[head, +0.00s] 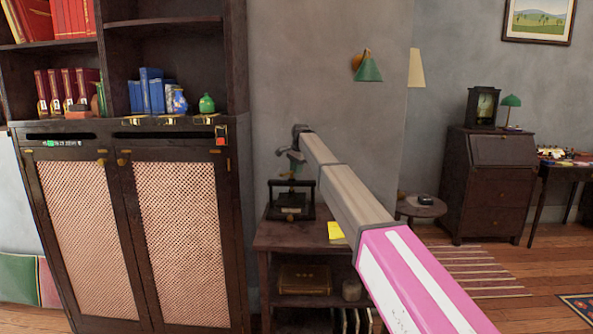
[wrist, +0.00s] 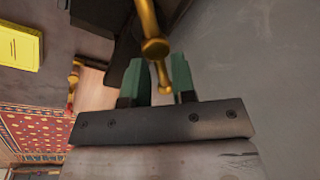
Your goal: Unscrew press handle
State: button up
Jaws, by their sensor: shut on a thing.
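The press (head: 291,208) is a dark frame standing on a small wooden side table. Its brass handle (wrist: 153,48) shows close up in the wrist view as a rod with knobbed ends. My gripper (wrist: 161,76) points down over the press and is shut on the handle, with the brass between its green fingers. In the head view my gripper (head: 291,172) is small, just above the press top. My arm hides part of the area to the right, and the exact finger contact is partly hidden.
The side table (head: 262,240) also bears a yellow note (head: 336,231). A tall cabinet (head: 112,225) with mesh doors stands close on the left. A round table (head: 421,208) and a dark bureau (head: 485,188) stand to the right. Open floor lies at the right.

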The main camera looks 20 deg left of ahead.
jog(key=n, duration=0.2)
jog(key=a+n, duration=0.1)
jog(key=n, duration=0.1)
jog(key=n+g, duration=0.1)
jog(key=n, duration=0.1)
jog(key=shift+w+a, duration=0.15)
jog(key=shift+w, duration=0.15)
grip_shut()
jog(key=n, duration=0.3)
jog(key=a+n+g, duration=0.1)
jog(key=n, duration=0.3)
jog(key=a+n+g, duration=0.1)
jog(key=n, duration=0.3)
jog(key=shift+s+h, duration=0.3)
jog(key=shift+s, duration=0.1)
jog(key=n, duration=0.3)
jog(key=shift+s+a+n+h, duration=0.15)
jog(key=shift+s+n+h, duration=0.15)
jog(key=shift+n, duration=0.1)
jog(key=n, duration=0.3)
jog(key=shift+s+n+h, duration=0.3)
jog(key=shift+s, duration=0.05)
jog(key=shift+s+n+g+h, duration=0.25)
jog(key=shift+n+g+h, duration=0.05)
jog(key=shift+n, duration=1.1)
